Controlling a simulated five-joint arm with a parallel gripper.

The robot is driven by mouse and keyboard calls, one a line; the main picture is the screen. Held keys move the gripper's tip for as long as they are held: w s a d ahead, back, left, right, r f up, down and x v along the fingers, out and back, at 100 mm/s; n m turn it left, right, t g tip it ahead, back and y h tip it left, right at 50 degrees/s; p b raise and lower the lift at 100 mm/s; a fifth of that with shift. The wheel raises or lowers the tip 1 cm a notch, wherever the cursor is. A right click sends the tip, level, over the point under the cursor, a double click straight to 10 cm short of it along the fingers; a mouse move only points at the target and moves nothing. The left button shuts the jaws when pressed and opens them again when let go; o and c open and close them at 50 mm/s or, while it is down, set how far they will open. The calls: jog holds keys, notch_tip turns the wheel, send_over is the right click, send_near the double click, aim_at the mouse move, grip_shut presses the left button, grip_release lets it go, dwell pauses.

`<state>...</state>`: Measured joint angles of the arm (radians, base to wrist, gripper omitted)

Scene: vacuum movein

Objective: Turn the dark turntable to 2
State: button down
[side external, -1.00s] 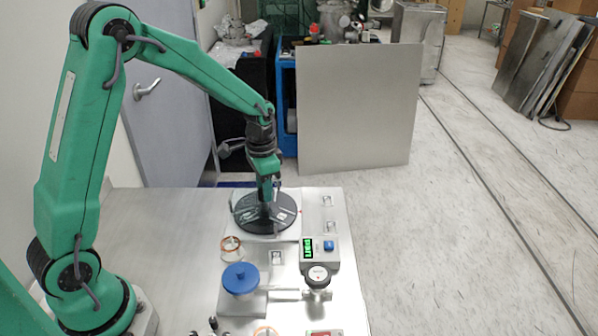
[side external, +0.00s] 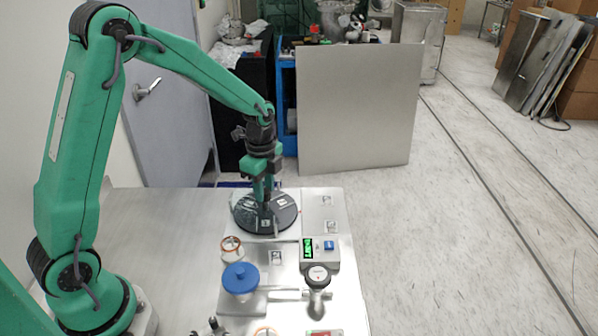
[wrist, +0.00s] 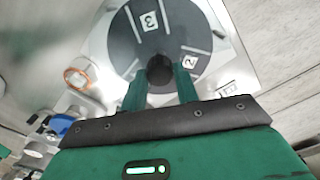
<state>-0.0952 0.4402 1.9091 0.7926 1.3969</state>
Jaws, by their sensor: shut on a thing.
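The dark turntable (side external: 287,216) is a round black disc on the metal bench, with white number labels and pale lines. In the wrist view its disc (wrist: 207,38) shows a label 3 (wrist: 149,20) at the upper left and a label 2 (wrist: 190,62) on the right, near the right finger. My gripper (side external: 264,203) reaches down over the middle of the disc. In the wrist view my gripper (wrist: 161,88) has its fingers on either side of the dark centre knob (wrist: 160,70), shut on it. My fingers partly hide the disc's near side.
A copper-coloured ring (side external: 231,247), a blue knob (side external: 240,277), a box with a green display (side external: 308,248) and a black-topped round fitting (side external: 318,275) stand on the near side. Small label plates (side external: 329,227) lie to the right. A grey panel (side external: 360,110) stands behind the bench.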

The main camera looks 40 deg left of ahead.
aim_at(265, 191)
jog(key=m, duration=0.6)
jog(key=shift+m, duration=0.3)
dwell(0.4)
jog(key=c, duration=1.1)
grip_release()
jog(key=shift+o, duration=0.2)
jog(key=shift+r, duration=0.1)
jog(key=shift+r, duration=3.85)
jog(key=shift+s, duration=0.1)
